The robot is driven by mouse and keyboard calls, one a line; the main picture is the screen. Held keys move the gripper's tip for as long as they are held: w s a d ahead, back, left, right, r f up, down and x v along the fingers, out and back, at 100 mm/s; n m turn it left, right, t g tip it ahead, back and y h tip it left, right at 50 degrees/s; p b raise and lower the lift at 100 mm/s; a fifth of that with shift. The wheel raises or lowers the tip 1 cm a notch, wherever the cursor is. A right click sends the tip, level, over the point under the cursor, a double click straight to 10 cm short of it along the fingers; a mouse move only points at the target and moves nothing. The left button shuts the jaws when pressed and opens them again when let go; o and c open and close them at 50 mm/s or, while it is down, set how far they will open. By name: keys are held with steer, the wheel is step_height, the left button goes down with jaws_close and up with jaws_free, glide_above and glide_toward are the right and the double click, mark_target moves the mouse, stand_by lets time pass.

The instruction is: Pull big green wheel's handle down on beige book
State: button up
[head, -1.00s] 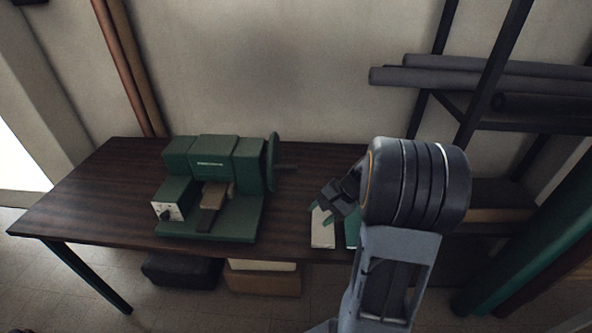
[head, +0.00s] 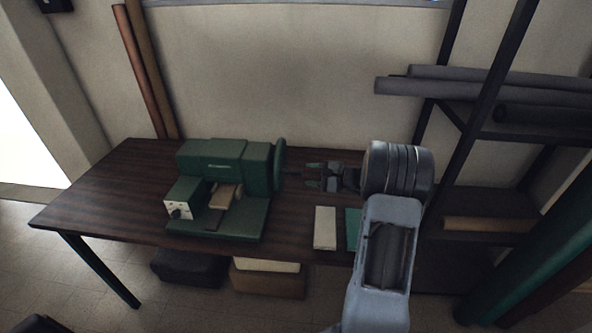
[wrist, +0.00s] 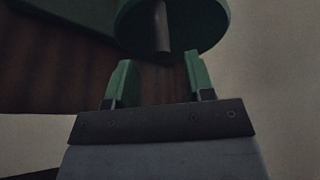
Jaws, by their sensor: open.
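The big green wheel (head: 279,166) stands upright on the right side of a green machine (head: 222,170) on the table. In the wrist view the wheel (wrist: 188,25) is at the top, and its dark rod-like handle (wrist: 161,30) sticks out towards me. My gripper (head: 311,175) is open, just right of the wheel; in the wrist view its green fingers (wrist: 162,78) stand either side of the handle's line, with the handle's end just beyond them. I see no contact. A tan, book-like block (head: 226,190) sits in the machine's front. A cream book (head: 325,228) lies on the table.
A green book (head: 353,222) lies beside the cream one, partly behind my arm. The dark wooden table (head: 105,195) is clear at left. A dark rack with grey rolls (head: 500,82) stands at the right. Boxes (head: 268,280) sit under the table.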

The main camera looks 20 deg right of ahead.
mark_target(302, 173)
steer(key=p+x, duration=0.1)
steer(key=x, duration=0.5)
steer(key=shift+w+a+f, duration=0.1)
steer(key=shift+w+a, duration=0.05)
steer(key=shift+a, duration=0.05)
steer(key=shift+c, duration=0.5)
